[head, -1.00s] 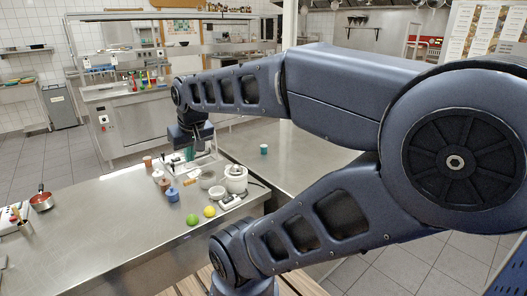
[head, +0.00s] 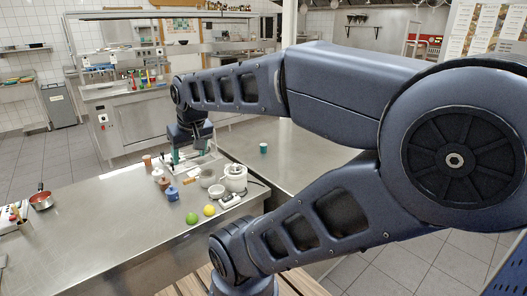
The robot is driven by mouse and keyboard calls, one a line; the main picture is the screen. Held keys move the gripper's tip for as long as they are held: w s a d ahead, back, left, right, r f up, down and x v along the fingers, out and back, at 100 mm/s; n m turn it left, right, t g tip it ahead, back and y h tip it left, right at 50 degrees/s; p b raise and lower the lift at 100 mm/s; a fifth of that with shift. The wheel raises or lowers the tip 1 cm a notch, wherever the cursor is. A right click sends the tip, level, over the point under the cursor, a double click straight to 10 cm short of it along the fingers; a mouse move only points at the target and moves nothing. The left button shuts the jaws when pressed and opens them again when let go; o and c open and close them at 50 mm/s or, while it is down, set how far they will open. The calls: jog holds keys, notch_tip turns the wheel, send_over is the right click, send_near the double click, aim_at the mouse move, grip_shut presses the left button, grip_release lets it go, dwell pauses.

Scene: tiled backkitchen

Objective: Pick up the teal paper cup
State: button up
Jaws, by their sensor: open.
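The teal paper cup (head: 264,148) stands upright and small in the head view, on the bare steel counter right of the crowded worktop. My gripper (head: 189,155) points down over the far end of the crowded worktop, left of the cup and well apart from it. Its teal fingers are spread, and I see nothing held between them. The cup is in plain view with nothing in front of it.
The worktop (head: 100,235) holds a blue jar (head: 172,194), a brown cup (head: 147,160), bowls (head: 207,177), a white appliance (head: 236,177), a lime (head: 192,218) and a lemon (head: 209,210). Counter around the teal cup is clear.

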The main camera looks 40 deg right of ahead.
jog(key=n+g+h, duration=0.3)
jog(key=n+h, duration=0.6)
jog(key=n, duration=1.1)
send_over(263, 148)
jog(key=a, duration=0.5)
jog(key=f, duration=2.2)
jog(key=shift+s+a+f, duration=0.1)
jog(key=shift+a+f, duration=0.1)
jog(key=shift+f, duration=0.15)
jog(key=x, duration=0.5)
jog(key=shift+r, duration=0.1)
jog(key=shift+w+d+r+x, duration=0.1)
jog(key=shift+r+x, duration=0.05)
jog(key=shift+x, duration=0.8)
jog(key=shift+w+d+r+x, duration=0.1)
jog(key=shift+x, duration=0.9)
jog(key=shift+w+d+r+x, duration=0.1)
jog(key=shift+d+r+x, duration=0.05)
jog(key=shift+x, duration=0.8)
jog(key=shift+s, duration=0.1)
jog(key=c, duration=1)
